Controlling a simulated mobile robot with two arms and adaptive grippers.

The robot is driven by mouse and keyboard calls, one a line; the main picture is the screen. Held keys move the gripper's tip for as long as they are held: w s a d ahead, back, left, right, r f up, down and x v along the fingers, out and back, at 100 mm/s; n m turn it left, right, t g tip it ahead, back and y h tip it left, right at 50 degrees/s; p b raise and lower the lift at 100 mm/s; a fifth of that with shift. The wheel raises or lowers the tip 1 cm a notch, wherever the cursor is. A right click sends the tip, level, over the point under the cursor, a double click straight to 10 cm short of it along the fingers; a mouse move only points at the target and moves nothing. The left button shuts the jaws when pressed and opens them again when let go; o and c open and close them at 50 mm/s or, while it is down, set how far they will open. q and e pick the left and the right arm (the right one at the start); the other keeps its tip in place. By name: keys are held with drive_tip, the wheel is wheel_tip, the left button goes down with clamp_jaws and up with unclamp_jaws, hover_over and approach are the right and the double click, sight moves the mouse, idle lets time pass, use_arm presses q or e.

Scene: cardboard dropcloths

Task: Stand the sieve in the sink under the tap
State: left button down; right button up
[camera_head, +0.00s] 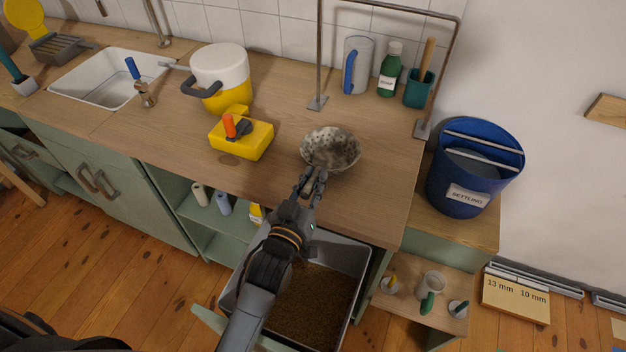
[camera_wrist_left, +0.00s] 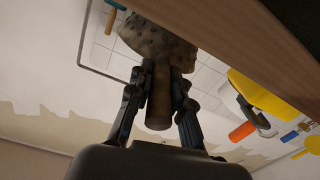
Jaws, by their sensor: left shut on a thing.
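The speckled, bowl-shaped sieve (camera_head: 331,147) is at the front right part of the wooden worktop; I cannot tell whether it touches the wood. My left gripper (camera_head: 314,182) is shut on its short handle, which points toward me. In the left wrist view the gripper (camera_wrist_left: 158,95) has a finger on each side of the brown handle (camera_wrist_left: 160,105), with the sieve's bowl (camera_wrist_left: 155,42) beyond. The white sink (camera_head: 88,82) is at the far left of the worktop. A metal pipe, apparently the tap (camera_head: 155,22), rises behind it. My right gripper is not in view.
A yellow box with an orange knob (camera_head: 250,143) and a white-and-yellow pot (camera_head: 220,70) stand between sieve and sink. A blue-handled tool (camera_head: 146,98) is at the sink's right edge. A metal frame (camera_head: 319,60) rises behind the sieve. A blue bucket (camera_head: 450,185) is at right.

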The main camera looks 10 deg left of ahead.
use_arm(q)
drive_tip(key=shift+s+r, duration=0.1)
drive_tip(key=shift+s, duration=0.1)
drive_tip(key=shift+f, duration=0.2)
drive_tip(key=c, duration=1.4)
unclamp_jaws()
drive_tip(key=shift+o, duration=0.9)
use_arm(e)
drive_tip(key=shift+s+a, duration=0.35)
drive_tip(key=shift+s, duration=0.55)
use_arm(q)
drive_tip(key=shift+r, duration=0.1)
